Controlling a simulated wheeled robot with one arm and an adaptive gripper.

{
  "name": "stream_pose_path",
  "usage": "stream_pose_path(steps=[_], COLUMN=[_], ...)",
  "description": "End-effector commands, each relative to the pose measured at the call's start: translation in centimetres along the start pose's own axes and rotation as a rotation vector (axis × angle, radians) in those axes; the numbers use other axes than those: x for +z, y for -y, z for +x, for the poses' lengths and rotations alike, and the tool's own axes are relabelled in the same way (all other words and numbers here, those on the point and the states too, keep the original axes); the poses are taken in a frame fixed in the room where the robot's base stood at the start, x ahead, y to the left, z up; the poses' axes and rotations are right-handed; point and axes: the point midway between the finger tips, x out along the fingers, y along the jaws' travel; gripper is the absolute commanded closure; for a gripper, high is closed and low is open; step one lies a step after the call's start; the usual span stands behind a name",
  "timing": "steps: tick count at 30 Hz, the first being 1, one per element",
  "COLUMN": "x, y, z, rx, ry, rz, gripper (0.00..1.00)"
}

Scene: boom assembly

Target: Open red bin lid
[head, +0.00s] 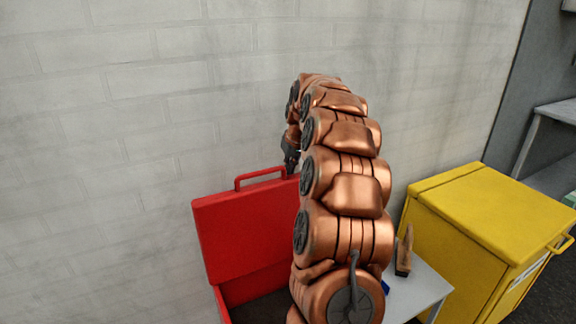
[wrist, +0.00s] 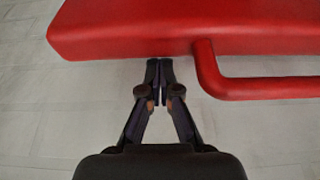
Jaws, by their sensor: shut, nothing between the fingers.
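The red bin (head: 221,296) stands against the wall with its red lid (head: 245,232) raised and standing upright. The dark inside of the bin shows below the lid, and my arm hides its right part. A red handle (head: 262,175) sticks up from the lid's top edge. In the wrist view the lid (wrist: 130,28) fills the top and its handle (wrist: 262,90) is at the right. My gripper (wrist: 160,65) is shut and empty, its fingertips at the lid's edge, left of the handle. I cannot tell whether they touch. In the head view my gripper (head: 291,165) is partly hidden behind my arm.
A yellow bin (head: 485,225) with its lid shut stands at the right. A small grey table (head: 420,290) between the bins carries a brown wooden-looking tool (head: 404,255) and a blue item (head: 386,287). A whitish brick wall (head: 130,110) is close behind the red lid.

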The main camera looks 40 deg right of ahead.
Motion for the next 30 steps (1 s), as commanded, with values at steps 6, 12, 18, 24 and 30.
stream_pose_path(steps=[6,12,18,24,30], x=[0.1,0.1,0.6,1.9,3.1], y=[0.0,0.0,-0.1,-0.1,-0.1], z=[-0.1,-0.1,-0.2,-0.6,-1.2], rx=[0.0,0.0,0.0,0.0,-0.001], ry=[0.0,0.0,-0.013,-0.043,-0.083], rz=[0.0,0.0,0.002,0.003,0.002], gripper=[1.0,1.0,1.0,1.0,1.0])
